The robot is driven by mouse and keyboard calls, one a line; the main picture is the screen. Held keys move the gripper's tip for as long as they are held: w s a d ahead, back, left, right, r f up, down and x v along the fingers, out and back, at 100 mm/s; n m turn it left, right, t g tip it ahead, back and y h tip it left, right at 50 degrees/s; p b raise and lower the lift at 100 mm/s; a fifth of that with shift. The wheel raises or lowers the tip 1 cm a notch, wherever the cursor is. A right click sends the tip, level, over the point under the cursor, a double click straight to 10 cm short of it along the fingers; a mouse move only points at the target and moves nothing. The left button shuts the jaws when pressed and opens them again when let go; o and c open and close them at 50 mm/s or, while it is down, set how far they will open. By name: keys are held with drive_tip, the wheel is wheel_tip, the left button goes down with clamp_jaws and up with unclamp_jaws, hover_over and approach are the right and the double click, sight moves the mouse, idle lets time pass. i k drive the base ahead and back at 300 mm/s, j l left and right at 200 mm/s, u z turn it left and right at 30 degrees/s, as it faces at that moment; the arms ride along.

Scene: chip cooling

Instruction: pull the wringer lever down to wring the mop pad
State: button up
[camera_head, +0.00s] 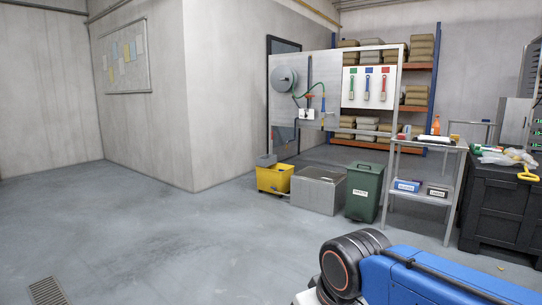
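A yellow mop bucket (273,180) stands on the floor by the wall corner, left of a grey metal box. A grey wringer (266,160) sits on its top left. A thin upright part rises above the wringer, but it is too small to tell whether it is the lever. I cannot make out a mop pad. My blue arm link and dark joint fill the bottom right, far in front of the bucket. My gripper is not in view.
Right of the bucket are the grey metal box (318,191), a green bin (363,193), a metal table (430,148) and a dark cabinet (497,208). A tool panel (372,87) stands behind. The floor (170,240) at left and centre is clear, with a drain grate (46,291).

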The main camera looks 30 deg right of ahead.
sight(271, 155)
drive_tip(key=i+l+z, duration=0.2)
drive_tip(key=i, duration=0.25)
drive_tip(key=i+z, duration=0.2)
drive_tip(key=i, duration=0.2)
drive_tip(key=i+z, duration=0.15)
drive_tip(key=i, duration=4.7)
